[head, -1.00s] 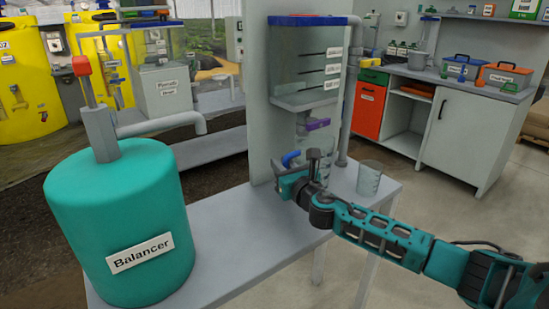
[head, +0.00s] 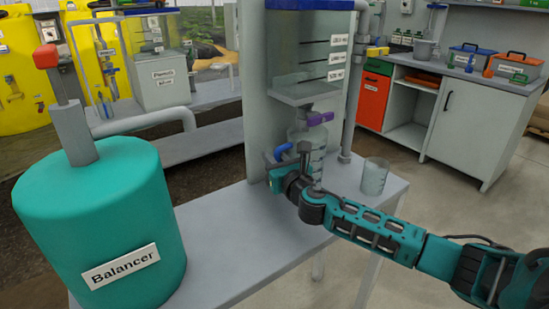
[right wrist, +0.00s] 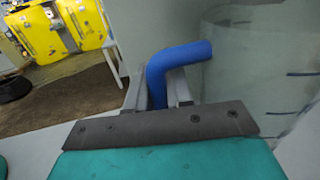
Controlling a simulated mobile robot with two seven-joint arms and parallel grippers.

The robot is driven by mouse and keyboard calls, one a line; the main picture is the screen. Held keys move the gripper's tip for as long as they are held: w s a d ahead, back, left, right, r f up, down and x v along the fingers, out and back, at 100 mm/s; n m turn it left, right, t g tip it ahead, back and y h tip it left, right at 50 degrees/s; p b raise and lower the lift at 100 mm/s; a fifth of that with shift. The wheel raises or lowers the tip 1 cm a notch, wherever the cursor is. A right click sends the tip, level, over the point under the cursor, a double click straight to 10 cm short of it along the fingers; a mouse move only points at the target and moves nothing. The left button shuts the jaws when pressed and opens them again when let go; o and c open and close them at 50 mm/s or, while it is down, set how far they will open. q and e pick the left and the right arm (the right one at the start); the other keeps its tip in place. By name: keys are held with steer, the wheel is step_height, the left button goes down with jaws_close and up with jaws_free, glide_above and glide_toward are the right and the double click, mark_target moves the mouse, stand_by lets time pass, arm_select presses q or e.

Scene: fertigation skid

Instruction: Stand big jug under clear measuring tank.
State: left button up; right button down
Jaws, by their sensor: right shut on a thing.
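The clear measuring tank (head: 312,62) hangs on a grey upright panel, with a purple valve (head: 320,118) below it. The big jug (head: 317,158), clear with a blue handle (head: 283,153), is upright below the tank and valve, partly hidden by my right arm. My right gripper (head: 277,167) is shut on the blue handle; the right wrist view shows the handle (right wrist: 170,66) between the fingers and the clear jug wall (right wrist: 250,70) at right. I cannot tell whether the jug's base touches the bench. My left gripper is out of view.
A smaller clear beaker (head: 374,178) stands on the grey bench (head: 240,240), right of the jug. A large teal tank labelled Balancer (head: 98,220) fills the left. The bench between them is clear. A cabinet (head: 455,125) stands behind at right.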

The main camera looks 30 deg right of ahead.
steer(key=c, duration=1)
jaws_free()
steer(key=shift+f, duration=0.1)
steer(key=s, duration=0.4)
steer(key=s+a+p, duration=0.1)
steer(key=s, duration=0.7)
steer(key=shift+a+r, duration=0.2)
steer(key=shift+w, duration=0.1)
